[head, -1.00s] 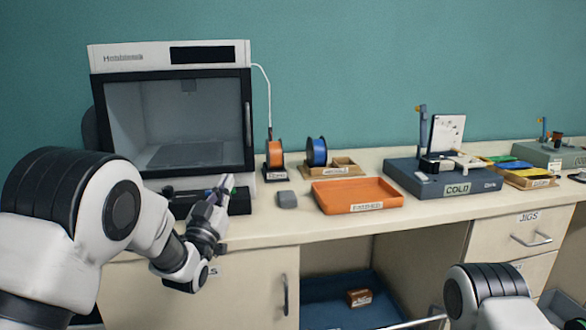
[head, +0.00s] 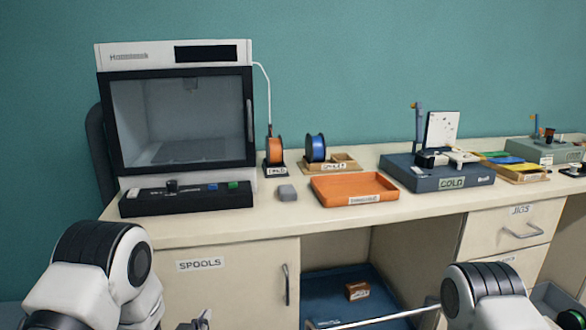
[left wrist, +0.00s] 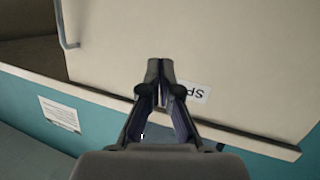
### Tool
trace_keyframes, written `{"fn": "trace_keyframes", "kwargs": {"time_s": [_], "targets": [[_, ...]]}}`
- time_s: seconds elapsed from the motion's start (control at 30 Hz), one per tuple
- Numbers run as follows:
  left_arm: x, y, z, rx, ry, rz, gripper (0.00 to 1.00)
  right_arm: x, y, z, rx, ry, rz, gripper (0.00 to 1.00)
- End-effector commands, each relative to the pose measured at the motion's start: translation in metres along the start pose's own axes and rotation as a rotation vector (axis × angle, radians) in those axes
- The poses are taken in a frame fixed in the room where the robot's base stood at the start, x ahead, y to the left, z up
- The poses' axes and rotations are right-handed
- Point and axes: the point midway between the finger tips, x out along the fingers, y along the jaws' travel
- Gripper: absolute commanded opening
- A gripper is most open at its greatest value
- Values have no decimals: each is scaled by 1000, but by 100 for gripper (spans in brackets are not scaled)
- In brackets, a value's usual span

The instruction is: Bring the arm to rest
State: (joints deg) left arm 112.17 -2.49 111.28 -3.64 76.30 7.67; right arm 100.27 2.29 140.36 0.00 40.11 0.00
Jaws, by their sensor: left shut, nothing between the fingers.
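My left arm is folded low at the bottom left of the head view. Only a bit of my left gripper (head: 200,320) shows there, at the bottom edge in front of the cabinet door labelled SPOOLS (head: 235,262). In the left wrist view my left gripper (left wrist: 160,65) has its fingertips together with nothing between them. It is in front of the same pale door (left wrist: 225,50), whose label is partly covered by the fingers. My right arm shows at the bottom right of the head view, but its gripper is out of the picture.
The bench holds a printer (head: 178,120) with a black control panel (head: 187,198), an orange tray (head: 355,187), orange (head: 274,150) and blue spools (head: 315,148), and a COLD station (head: 437,174). A blue bin (head: 350,300) stands under the bench. The door handle (head: 286,285) sticks out.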

Motion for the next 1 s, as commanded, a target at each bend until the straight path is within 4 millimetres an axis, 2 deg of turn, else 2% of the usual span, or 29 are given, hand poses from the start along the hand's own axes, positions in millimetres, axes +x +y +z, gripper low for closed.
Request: {"fn": "trace_keyframes", "kwargs": {"time_s": [0.03, 0.1, 0.17, 0.2, 0.3, 0.43, 0.6, 0.67, 0.73, 1.0], "targets": [[-20, -10, 44, -9, -116, -27, 0, 0, 0, 0, 0, 0, 0, 100], [-54, -20, 98, -18, -279, -63, 0, 0, 0, 0, 0, 0, 0, 100], [-87, -27, 140, -26, -421, -91, 0, 0, 0, 0, 0, 0, 0, 100], [-111, -31, 164, -30, -512, -108, 0, 0, 0, 0, 0, 0, 0, 100], [-170, -36, 210, -37, -722, -139, 0, 0, 0, 0, 0, 0, 0, 100], [-241, -37, 246, -45, -953, -167, 0, 0, 0, 0, 0, 0, 0, 100], [-323, -31, 262, -42, -1223, -178, 0, 0, 0, 0, 0, 0, 0, 100], [-349, -29, 266, -34, -1327, -173, 0, 0, 0, 0, 0, 0, 0, 100], [-358, -25, 236, -24, -1343, -164, 0, -32, 0, 1, 0, -2, 0, 100], [-373, -16, 161, -24, -1338, -165, 0, -110, -1, 0, 0, 0, 0, 100]]}}
